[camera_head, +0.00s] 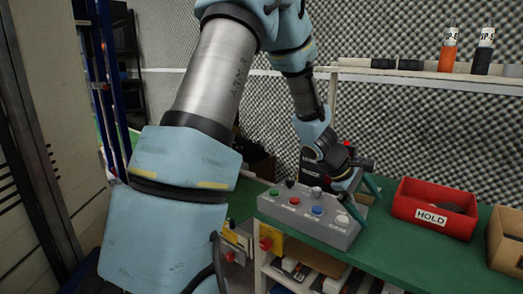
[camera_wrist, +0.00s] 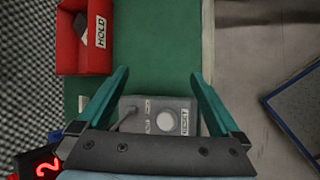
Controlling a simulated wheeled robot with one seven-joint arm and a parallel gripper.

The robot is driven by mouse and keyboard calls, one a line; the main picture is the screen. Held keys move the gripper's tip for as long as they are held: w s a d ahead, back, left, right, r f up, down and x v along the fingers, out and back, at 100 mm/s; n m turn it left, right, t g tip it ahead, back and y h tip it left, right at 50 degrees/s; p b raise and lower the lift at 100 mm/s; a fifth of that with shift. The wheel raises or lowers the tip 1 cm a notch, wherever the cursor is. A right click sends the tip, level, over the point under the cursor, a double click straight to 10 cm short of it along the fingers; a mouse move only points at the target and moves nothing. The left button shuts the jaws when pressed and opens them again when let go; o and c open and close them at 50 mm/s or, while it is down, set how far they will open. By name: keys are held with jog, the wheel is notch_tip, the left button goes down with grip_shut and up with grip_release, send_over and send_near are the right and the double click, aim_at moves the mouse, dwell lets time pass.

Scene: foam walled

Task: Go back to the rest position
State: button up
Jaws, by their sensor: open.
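My gripper (camera_head: 361,200) hangs over the right end of a grey button box (camera_head: 310,219) on the green bench. In the wrist view my gripper (camera_wrist: 160,78) is open, its two teal fingers spread wide with nothing between the tips. The box (camera_wrist: 130,103) shows between and below the fingers, with a round white button (camera_wrist: 166,121) and a small lever. In the head view the box carries a row of coloured buttons, including a red one (camera_head: 294,201) and a blue one (camera_head: 317,211). Whether a finger touches the box cannot be told.
A red bin marked HOLD (camera_head: 435,207) stands right of the box, with a cardboard box (camera_head: 507,240) beyond it. A shelf (camera_head: 430,77) with bottles runs behind. Green bench top (camera_wrist: 160,40) beyond the fingertips is clear.

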jog(key=s+a+r+m+t+y, duration=0.1)
jog(key=s+a+m+y, duration=0.15)
jog(key=a, duration=0.85)
jog(key=s+a+r+m+y, duration=0.1)
jog(key=s+a+m+y, duration=0.15)
jog(key=a, duration=0.85)
jog(key=s+a+m+t+y, duration=0.1)
jog(key=s+a+m+y, duration=0.15)
jog(key=a, duration=0.95)
notch_tip(320, 180, up, 13)
jog(key=m+p, duration=0.1)
jog(key=p, duration=1.1)
jog(key=shift+w+a+f, duration=0.2)
jog(key=shift+w+a, duration=0.05)
jog(key=shift+w, duration=0.05)
